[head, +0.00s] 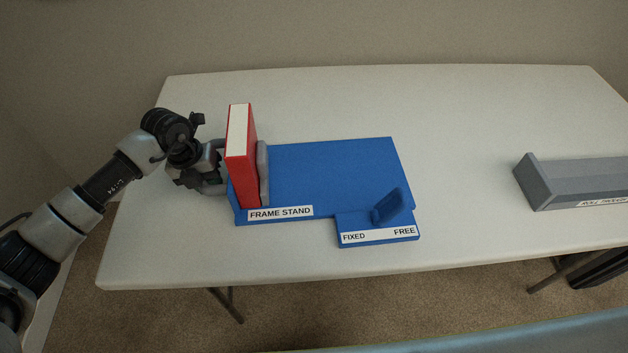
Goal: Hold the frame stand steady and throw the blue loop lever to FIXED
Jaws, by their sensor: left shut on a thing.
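The blue frame stand (325,175) lies on the white table with a "FRAME STAND" label on its front edge. A red upright block with a pale top (240,155) stands at its left end, with a grey plate (263,173) against its right side. The blue loop lever (388,206) sits on the small front tab and leans toward the FREE side, right of the FIXED label. My left gripper (222,168) is shut at the left of the red block, apparently on it; the block hides part of the fingers. My right gripper is out of view.
A grey tray-like holder (575,183) with a partly cut-off label stands on the table (470,110) at the right. The table is clear between it and the stand, and also behind the stand. The table's front edge runs close below the lever tab.

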